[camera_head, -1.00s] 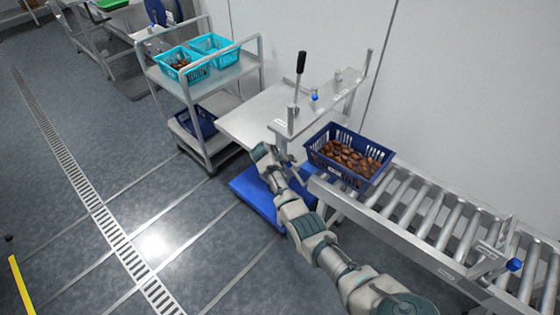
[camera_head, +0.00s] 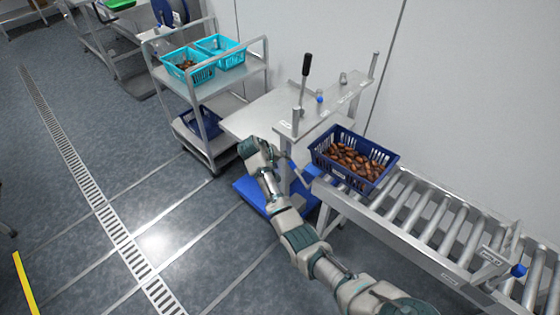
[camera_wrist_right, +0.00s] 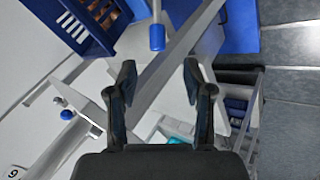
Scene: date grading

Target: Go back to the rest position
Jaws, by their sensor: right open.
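My right arm reaches up from the lower right of the head view. Its gripper (camera_head: 280,158) is beside the steel table and left of the blue crate, over the blue platform. In the right wrist view the two dark fingers of the right gripper (camera_wrist_right: 159,85) stand apart with nothing between them. Part of this crate (camera_wrist_right: 85,40) shows at the upper left of the right wrist view. My left gripper is not in view.
The roller conveyor (camera_head: 395,232) runs to the lower right. The steel table (camera_head: 254,118) carries an upright lever with a black handle (camera_head: 306,64). A trolley (camera_head: 228,80) with turquoise baskets (camera_head: 203,75) stands behind left. The grey floor (camera_head: 100,130) at left is mostly clear.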

